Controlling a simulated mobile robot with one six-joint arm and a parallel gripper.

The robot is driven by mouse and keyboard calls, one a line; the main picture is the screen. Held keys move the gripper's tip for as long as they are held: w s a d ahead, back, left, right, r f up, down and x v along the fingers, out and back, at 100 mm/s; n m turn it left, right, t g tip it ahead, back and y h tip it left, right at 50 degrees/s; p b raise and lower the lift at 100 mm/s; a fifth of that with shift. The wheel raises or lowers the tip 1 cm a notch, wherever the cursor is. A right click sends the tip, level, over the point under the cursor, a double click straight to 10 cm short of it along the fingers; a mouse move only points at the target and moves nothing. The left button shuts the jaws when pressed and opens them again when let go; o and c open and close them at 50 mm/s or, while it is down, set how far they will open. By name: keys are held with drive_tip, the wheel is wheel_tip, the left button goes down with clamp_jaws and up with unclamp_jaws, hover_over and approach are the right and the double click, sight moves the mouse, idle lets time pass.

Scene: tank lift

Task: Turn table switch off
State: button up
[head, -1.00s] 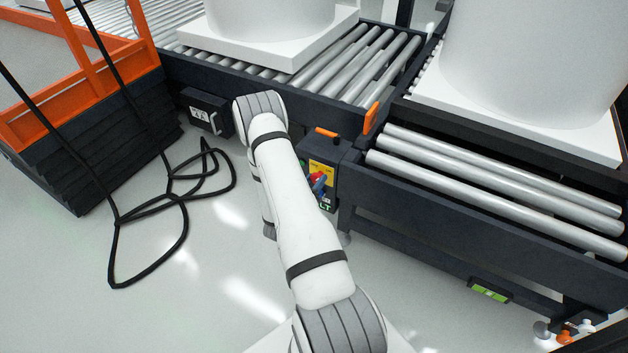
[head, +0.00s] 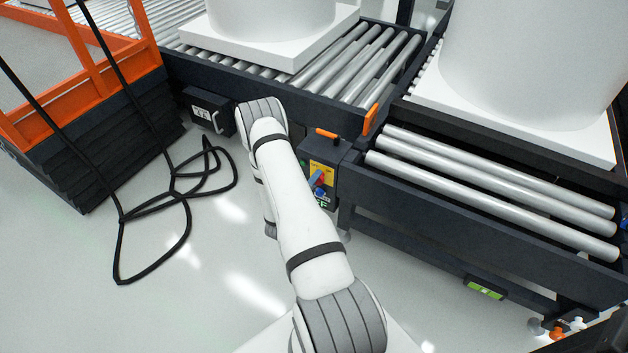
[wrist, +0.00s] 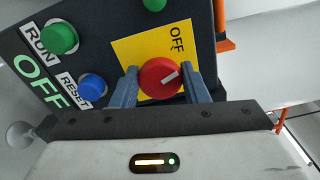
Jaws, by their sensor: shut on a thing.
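The table switch is a red round knob (wrist: 161,77) on a yellow plate (wrist: 128,52) marked OFF in the wrist view. The white line on the knob points up and right in that view, towards the side of the OFF label. My gripper (wrist: 162,84) has its two blue-grey fingers shut on the knob, one on each side. In the head view the dark control box (head: 327,160) stands at the conveyor corner, and my arm hides part of it. My gripper also shows there as small blue fingers (head: 317,183) at the red knob.
A green RUN button (wrist: 59,38) and a blue RESET button (wrist: 92,87) sit beside the plate. Large green OFF lettering (wrist: 40,80) shows on the box. Roller conveyors (head: 500,190) flank the box. Black cable loops (head: 165,205) lie on the floor at left.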

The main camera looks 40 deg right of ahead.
drive_tip(key=n, duration=0.4)
drive_tip(key=shift+d+p, duration=0.1)
drive_tip(key=shift+p, duration=0.3)
drive_tip(key=shift+f+n, duration=0.1)
drive_tip(key=shift+n, duration=0.3)
drive_tip(key=o, duration=1)
drive_tip(key=p+v, duration=0.1)
drive_tip(key=v, duration=0.7)
drive_tip(key=shift+p, duration=0.35)
